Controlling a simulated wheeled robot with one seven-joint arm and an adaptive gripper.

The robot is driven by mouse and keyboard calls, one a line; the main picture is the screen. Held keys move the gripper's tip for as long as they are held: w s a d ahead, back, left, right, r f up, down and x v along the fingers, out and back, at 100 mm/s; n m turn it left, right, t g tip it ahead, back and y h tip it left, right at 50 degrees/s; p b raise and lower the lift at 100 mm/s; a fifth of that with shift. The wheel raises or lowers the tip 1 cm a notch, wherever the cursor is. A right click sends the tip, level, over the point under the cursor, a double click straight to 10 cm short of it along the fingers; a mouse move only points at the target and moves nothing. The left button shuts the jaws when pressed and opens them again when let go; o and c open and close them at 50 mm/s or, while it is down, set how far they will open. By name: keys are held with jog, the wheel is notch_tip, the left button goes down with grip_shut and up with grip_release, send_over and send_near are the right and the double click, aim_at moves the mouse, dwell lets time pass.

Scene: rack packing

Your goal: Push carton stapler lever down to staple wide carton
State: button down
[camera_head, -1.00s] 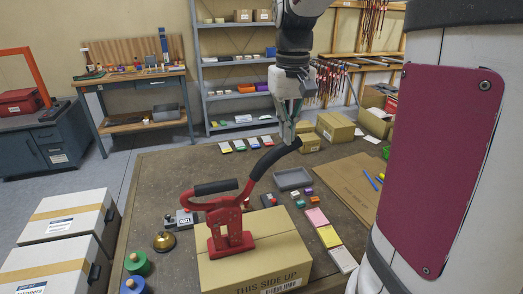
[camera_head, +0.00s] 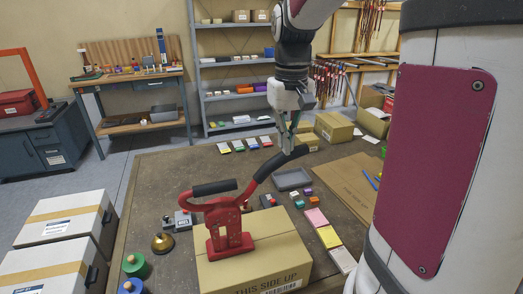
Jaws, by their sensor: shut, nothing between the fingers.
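A red carton stapler (camera_head: 229,232) stands on top of the wide carton (camera_head: 262,258), which is marked "THIS SIDE UP". Its lever (camera_head: 277,163) is red with a black grip and rises to the upper right. A second, black-sleeved handle (camera_head: 214,188) sticks out to the left. My gripper (camera_head: 288,148) is shut and empty, pointing down at the upper end of the lever grip. Its fingertips overlap the grip in the picture and seem to be at or touching it; exact contact is hard to tell.
A grey tray (camera_head: 293,180), small coloured blocks and note pads (camera_head: 328,236) lie right of the carton. A brass bell (camera_head: 163,243) and round green and blue items stand left. A flat cardboard sheet (camera_head: 345,187) lies at right. Small cartons (camera_head: 334,126) stand at the back.

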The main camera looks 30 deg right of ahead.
notch_tip(320, 180, up, 9)
jog(key=p, duration=0.5)
dwell(0.8)
jog(key=shift+a, duration=0.1)
dwell(0.7)
jog(key=s+a+f+n+t+b, duration=0.2)
jog(key=s+a+t, duration=0.3)
jog(key=s+a, duration=1)
jog(key=shift+s+a+f+n+t, duration=0.3)
jog(key=shift+s+a+f+n, duration=0.1)
jog(key=shift+a+f+n, duration=0.15)
